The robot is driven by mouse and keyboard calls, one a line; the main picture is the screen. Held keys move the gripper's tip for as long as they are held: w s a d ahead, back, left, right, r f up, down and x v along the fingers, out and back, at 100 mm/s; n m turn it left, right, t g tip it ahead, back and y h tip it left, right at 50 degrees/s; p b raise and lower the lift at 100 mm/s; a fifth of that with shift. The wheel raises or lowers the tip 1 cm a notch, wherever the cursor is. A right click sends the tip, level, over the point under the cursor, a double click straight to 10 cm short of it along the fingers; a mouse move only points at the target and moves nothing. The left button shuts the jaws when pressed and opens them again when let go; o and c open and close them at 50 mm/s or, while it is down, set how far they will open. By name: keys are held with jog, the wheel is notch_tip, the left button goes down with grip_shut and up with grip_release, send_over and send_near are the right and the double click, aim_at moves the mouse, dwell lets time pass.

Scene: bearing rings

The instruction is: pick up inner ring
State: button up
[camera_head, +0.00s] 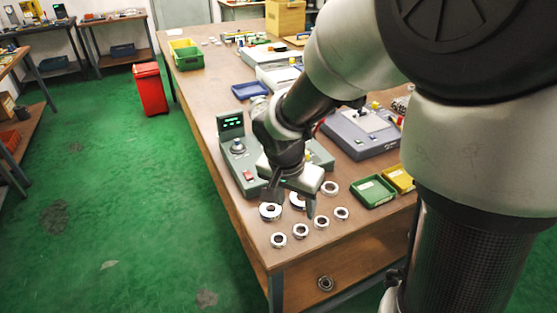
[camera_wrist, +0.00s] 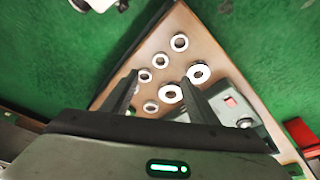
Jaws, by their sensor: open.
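Several metal bearing rings lie flat on the front end of the wooden table. The larger ones, a ring at the left (camera_head: 270,212) and one partly behind my fingers (camera_head: 298,201), lie nearest the green-grey device. Smaller rings lie in front, such as those at the front left (camera_head: 278,240), front middle (camera_head: 300,231) and right (camera_head: 342,213). I cannot tell which one is the inner ring. My gripper (camera_head: 289,206) is open and empty, pointing down above the rings. In the wrist view its fingers (camera_wrist: 159,82) stand apart, with small rings (camera_wrist: 145,75) between and beyond them.
The green-grey device (camera_head: 241,165) with a small screen stands just behind the rings. A green bin (camera_head: 373,192) and a yellow bin (camera_head: 399,179) sit to the right. A bearing emblem (camera_head: 325,283) shows on the table's front. The table edge is close to the front rings.

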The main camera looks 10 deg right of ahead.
jog(key=b, duration=0.2)
send_near(301, 232)
jog(key=shift+s+a+f, duration=0.1)
jog(key=shift+s+f, duration=0.05)
jog(key=shift+s, duration=0.3)
jog(key=shift+w+b+x, duration=0.2)
jog(key=shift+x, duration=1.3)
jog(key=shift+w+b+x, duration=0.15)
jog(key=shift+w+x, duration=0.05)
jog(key=shift+x, duration=1.35)
jog(key=c, duration=1.1)
jog(key=shift+r, duration=0.2)
jog(key=shift+c, duration=0.2)
